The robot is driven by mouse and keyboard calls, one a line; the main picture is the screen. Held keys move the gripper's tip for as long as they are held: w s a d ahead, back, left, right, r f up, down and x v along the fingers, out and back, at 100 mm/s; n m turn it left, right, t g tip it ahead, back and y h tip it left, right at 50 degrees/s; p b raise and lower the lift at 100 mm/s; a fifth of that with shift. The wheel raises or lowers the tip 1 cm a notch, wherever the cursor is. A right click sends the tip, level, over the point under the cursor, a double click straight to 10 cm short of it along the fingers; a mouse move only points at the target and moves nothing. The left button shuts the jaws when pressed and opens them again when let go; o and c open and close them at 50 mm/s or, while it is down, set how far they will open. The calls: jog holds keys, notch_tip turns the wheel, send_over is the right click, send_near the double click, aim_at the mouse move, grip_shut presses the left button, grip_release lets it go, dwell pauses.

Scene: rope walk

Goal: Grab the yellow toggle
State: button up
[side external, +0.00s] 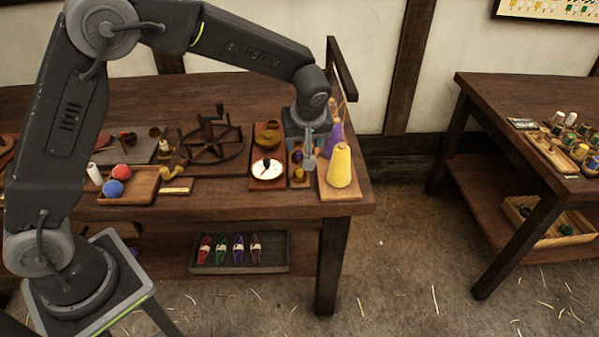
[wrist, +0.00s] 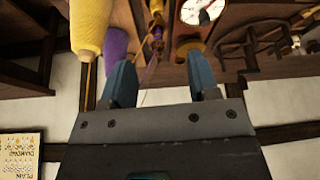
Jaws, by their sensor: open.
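A small yellow piece, which looks like the yellow toggle (side external: 298,174), is at the near end of a narrow wooden tray below my gripper. It appears to show at the top edge of the wrist view (wrist: 156,6). A dark purple piece (side external: 297,156) lies behind it in the same tray. My gripper (side external: 308,166) is open and points down over this tray, just right of and above the yellow piece. In the wrist view, the two blue fingers (wrist: 160,62) are wide apart with nothing held between them.
A yellow cone (side external: 340,166) and a purple cone (side external: 331,138) stand close on the right. A white dial (side external: 267,168) and a wooden bowl (side external: 267,138) are close on the left. A spoked wooden wheel (side external: 211,138) and a tray with coloured balls (side external: 144,196) are further left.

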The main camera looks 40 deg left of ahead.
jog(key=w+f, duration=0.1)
jog(key=f, duration=0.1)
send_over(299, 172)
jog(key=d, duration=0.2)
jog(key=f, duration=0.7)
jog(key=shift+s+a+f, duration=0.1)
jog(key=shift+s+f, duration=0.05)
jog(key=shift+s, duration=0.2)
jog(key=shift+a+x, duration=0.15)
jog(key=shift+x, duration=1.15)
jog(key=shift+a+x, duration=0.1)
jog(key=shift+x, duration=1.2)
jog(key=shift+w, duration=0.1)
jog(key=c, duration=1)
